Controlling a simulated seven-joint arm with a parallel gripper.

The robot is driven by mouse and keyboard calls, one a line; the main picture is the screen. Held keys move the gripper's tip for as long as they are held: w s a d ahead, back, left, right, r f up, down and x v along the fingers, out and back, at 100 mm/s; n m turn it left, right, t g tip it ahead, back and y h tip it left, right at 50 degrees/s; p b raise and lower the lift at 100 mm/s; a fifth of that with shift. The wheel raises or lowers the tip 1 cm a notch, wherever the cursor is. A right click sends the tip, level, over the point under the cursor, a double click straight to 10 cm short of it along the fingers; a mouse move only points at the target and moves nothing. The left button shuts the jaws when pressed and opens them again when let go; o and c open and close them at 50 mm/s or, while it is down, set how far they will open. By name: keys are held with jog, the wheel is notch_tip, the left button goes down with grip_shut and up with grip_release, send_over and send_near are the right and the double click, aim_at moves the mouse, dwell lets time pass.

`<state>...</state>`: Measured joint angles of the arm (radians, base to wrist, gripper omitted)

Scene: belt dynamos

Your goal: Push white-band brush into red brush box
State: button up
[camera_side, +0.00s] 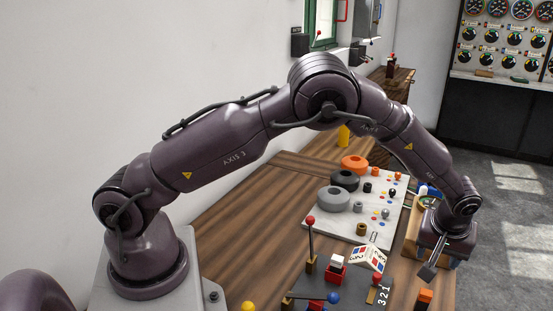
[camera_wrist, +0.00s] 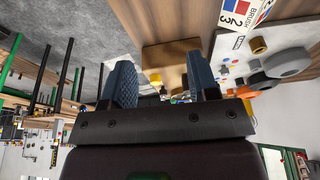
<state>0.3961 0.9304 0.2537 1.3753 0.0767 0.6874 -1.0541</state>
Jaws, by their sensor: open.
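A small red box (camera_side: 336,274) stands on the dark plate near the front of the bench in the side view. A white block (camera_side: 338,261) shows at its top; I cannot tell whether it is the brush's white band or how deep it sits. My gripper (camera_side: 433,262) is to the right of the red box, over the bench's right edge and apart from the box. In the wrist view my gripper (camera_wrist: 163,88) shows two blue fingers spread apart, with nothing held between them. The red box cannot be made out in the wrist view.
A red-knobbed lever (camera_side: 310,222) and blue-knobbed lever (camera_side: 333,298) stand by the red box. A numbered card (camera_side: 368,259) is behind it, also in the wrist view (camera_wrist: 246,12). An orange-topped block (camera_side: 424,297) is front right. A pale board (camera_side: 345,226) holds rings and small parts.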

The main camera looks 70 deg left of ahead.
jog(key=s+a+r+m+h, duration=0.1)
jog(key=s+a+r+m, duration=0.1)
jog(key=s+r, duration=0.5)
jog(key=s+a+r+m+t, duration=0.1)
jog(key=s+r+m, duration=0.3)
jog(key=s, duration=0.9)
jog(key=s+a+r+m+h, duration=0.1)
jog(key=s+a+r+m, duration=0.2)
jog(key=s+r, duration=0.7)
jog(key=shift+s+a+r+h, duration=0.25)
jog(key=shift+s+a+h, duration=0.05)
jog(key=shift+s+a, duration=0.25)
jog(key=shift+w, duration=0.1)
jog(key=shift+s+a+r+n+t, duration=0.15)
jog(key=shift+s+a+r+t, duration=0.15)
jog(key=shift+s+r+t, duration=0.3)
jog(key=shift+s+a+r+n+t, duration=0.15)
jog(key=shift+s+a+r+t, duration=0.2)
jog(key=shift+r, duration=0.3)
jog(key=shift+w+d, duration=0.1)
